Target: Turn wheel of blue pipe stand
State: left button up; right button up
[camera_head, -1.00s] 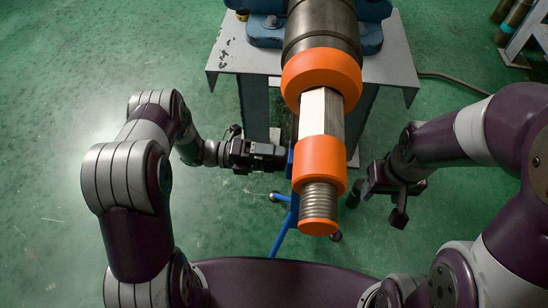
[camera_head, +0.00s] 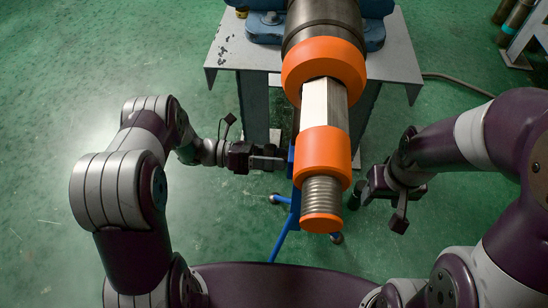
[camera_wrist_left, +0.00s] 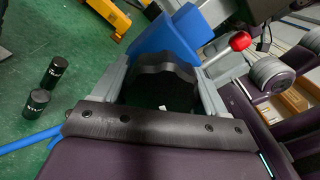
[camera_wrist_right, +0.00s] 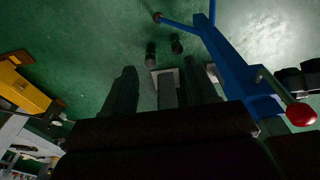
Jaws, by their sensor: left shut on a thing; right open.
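The blue pipe stand (camera_head: 293,205) stands under the orange-collared pipe, mostly hidden by it in the head view. Its blue upper part also shows in the left wrist view (camera_wrist_left: 168,38). A dark wheel with a wavy rim (camera_wrist_left: 165,65) sits between the fingers of my left gripper (camera_wrist_left: 168,82), which is shut on it. In the head view, my left gripper (camera_head: 278,161) reaches the stand from the left. My right gripper (camera_head: 372,188) is open and empty, to the right of the pipe and apart from the stand.
The pipe (camera_head: 322,105), with orange collars and a threaded end, runs towards me above the stand. A grey metal table (camera_head: 390,65) carries the blue vise (camera_head: 372,30) behind. A red-ended handle (camera_wrist_left: 239,41) is close to the left gripper. Green floor is open on both sides.

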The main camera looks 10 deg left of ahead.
pick_arm(q)
jog(key=shift+m, duration=0.5)
jog(key=o, duration=1)
jog(key=shift+o, duration=0.2)
jog(key=a+p, duration=0.1)
jog(key=a, duration=1.1)
jog(key=shift+a+p, duration=0.4)
